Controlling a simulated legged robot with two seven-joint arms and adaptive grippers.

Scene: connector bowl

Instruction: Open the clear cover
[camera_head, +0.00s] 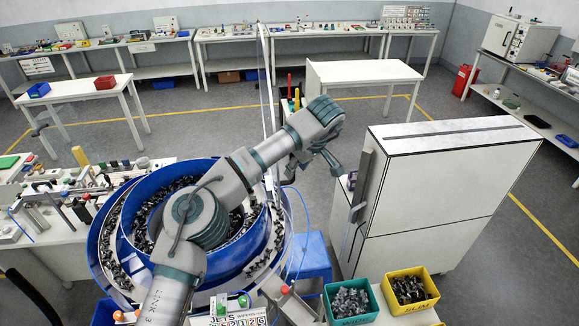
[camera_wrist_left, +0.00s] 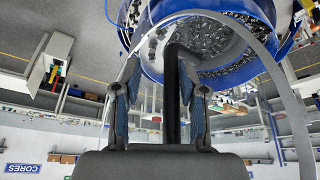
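The clear cover (camera_head: 264,70) stands upright as a thin transparent sheet with a pale rim, seen nearly edge-on behind my left arm in the head view. Its curved rim seems to arch across the left wrist view (camera_wrist_left: 278,80). The blue bowl (camera_head: 118,237), holding many small dark parts, is uncovered on top; it also shows in the left wrist view (camera_wrist_left: 225,70). My left gripper (camera_head: 312,168) is to the right of the cover and bowl. Its fingers are spread (camera_wrist_left: 160,100). A dark bar stands between them; I cannot tell what it is. My right gripper is out of view.
A tall white cabinet (camera_head: 430,200) stands right of my left gripper. A green bin (camera_head: 352,318) and a yellow bin (camera_head: 428,303) are at the front right. A cluttered bench (camera_head: 50,220) is at the left. Open floor lies behind the bowl.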

